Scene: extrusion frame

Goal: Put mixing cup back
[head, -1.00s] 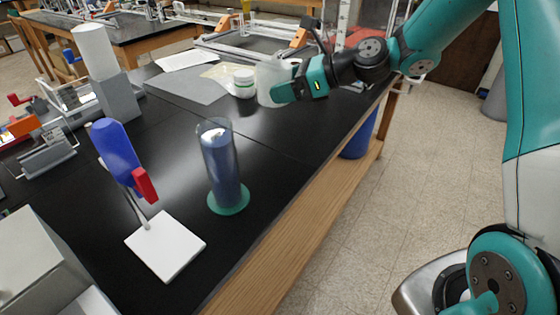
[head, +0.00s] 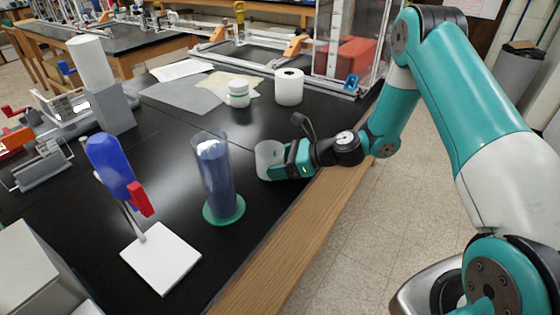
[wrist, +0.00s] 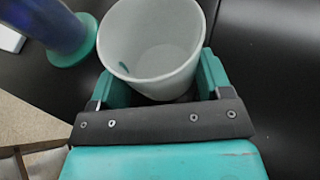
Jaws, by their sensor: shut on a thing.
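The mixing cup (head: 267,160) is a pale, translucent, open-topped cup. My gripper (head: 285,160) is shut on it and holds it upright over the black bench, near the bench's front edge. Whether the cup's base touches the bench is hard to tell. In the wrist view the cup (wrist: 150,45) sits between the two teal fingers (wrist: 155,85), its mouth toward the camera, and it looks empty apart from a small dark mark on its inner wall.
Left of the cup stands a clear cylinder (head: 215,175) with blue inside, on a green round base. A blue clamp stand with a white base (head: 160,258) is farther left. A white jar (head: 239,93) and a paper roll (head: 289,86) stand behind. Bench between is clear.

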